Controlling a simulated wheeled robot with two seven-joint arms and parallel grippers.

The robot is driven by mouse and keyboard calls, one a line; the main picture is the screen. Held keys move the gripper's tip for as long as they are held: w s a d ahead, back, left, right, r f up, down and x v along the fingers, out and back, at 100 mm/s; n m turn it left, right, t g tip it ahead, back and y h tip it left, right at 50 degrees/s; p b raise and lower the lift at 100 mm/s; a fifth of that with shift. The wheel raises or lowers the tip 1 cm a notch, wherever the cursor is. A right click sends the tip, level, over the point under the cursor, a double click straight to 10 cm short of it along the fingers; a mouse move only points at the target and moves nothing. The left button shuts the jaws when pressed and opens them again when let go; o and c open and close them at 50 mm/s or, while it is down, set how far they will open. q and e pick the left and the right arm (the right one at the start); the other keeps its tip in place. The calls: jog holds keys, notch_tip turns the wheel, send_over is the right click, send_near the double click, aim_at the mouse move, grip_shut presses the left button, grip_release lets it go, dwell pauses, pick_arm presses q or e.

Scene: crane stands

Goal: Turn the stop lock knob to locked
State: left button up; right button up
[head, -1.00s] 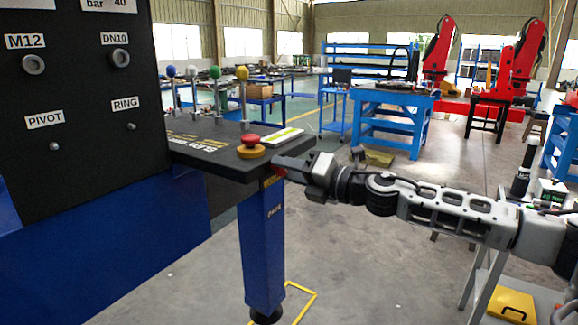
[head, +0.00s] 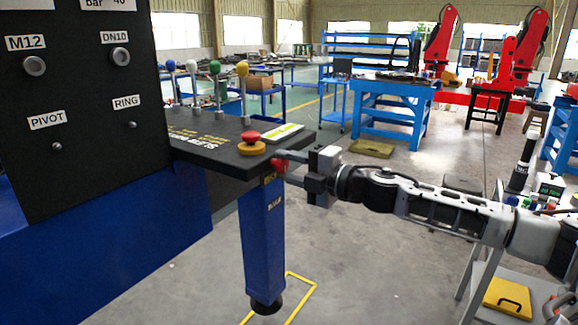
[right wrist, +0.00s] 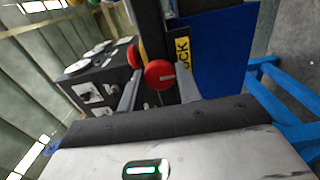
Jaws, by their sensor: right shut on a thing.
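The red stop lock knob (head: 281,163) is on the edge of the black console (head: 215,170), above the blue leg. My right gripper (head: 284,170) reaches it from the right and is shut on it. In the right wrist view the round red knob (right wrist: 160,73) sits between the two grey fingers (right wrist: 158,90), with a small pale mark on its face. A yellow label (right wrist: 183,52) ending in "OCK" is beside it. Whether the knob stands at locked cannot be read. My left gripper is not in view.
A red mushroom button (head: 250,137) on a yellow-orange base stands on the console top near the knob. Several ball-topped levers (head: 242,69) stand behind it. A black labelled panel (head: 80,100) is at left. Open floor lies right of the blue leg (head: 262,240).

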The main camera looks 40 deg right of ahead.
jog(key=shift+r, duration=0.1)
dwell(0.3)
jog(key=o, duration=1)
